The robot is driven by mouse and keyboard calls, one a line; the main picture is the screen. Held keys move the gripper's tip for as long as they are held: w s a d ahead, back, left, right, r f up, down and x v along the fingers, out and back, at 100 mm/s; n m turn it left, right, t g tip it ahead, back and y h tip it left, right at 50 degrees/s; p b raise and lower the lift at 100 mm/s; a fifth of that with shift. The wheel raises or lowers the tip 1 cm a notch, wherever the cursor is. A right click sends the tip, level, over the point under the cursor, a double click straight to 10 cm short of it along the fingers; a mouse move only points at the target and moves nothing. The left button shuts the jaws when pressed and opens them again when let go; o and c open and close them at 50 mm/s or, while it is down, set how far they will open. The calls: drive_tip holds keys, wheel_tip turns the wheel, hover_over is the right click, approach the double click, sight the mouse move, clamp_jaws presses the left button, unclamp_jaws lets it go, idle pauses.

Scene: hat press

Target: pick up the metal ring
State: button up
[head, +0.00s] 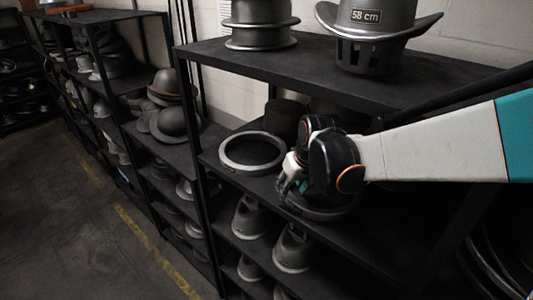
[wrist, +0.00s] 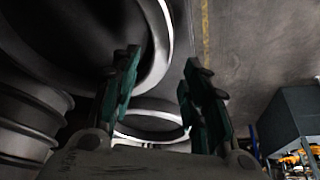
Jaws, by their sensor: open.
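A flat metal ring (head: 222,160) lies on the upper-middle shelf board in the head view, left of my gripper. A second ring-shaped rim (head: 318,213) shows on the same board, partly hidden under my gripper (head: 287,187). In the wrist view my gripper (wrist: 163,58) is open, its two teal fingers apart with nothing held between them. A bright ring edge (wrist: 152,142) shows beyond and between the fingers. A larger curved metal rim (wrist: 163,42) fills the upper left, beside the left finger. I cannot tell which wrist-view rim matches which head-view ring.
The black shelf's top board (head: 285,62) is above my gripper and carries a hat form marked 58 cm (head: 370,50) and a stacked metal form (head: 260,20). A dark cylinder (head: 284,117) stands behind the ring. Metal hat forms (head: 249,218) fill the board below. Open floor (head: 70,225) lies left.

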sight(289, 194)
drive_tip(key=shift+x, duration=1.7)
drive_tip(key=shift+c, duration=0.2)
clamp_jaws()
drive_tip(key=shift+r, duration=0.1)
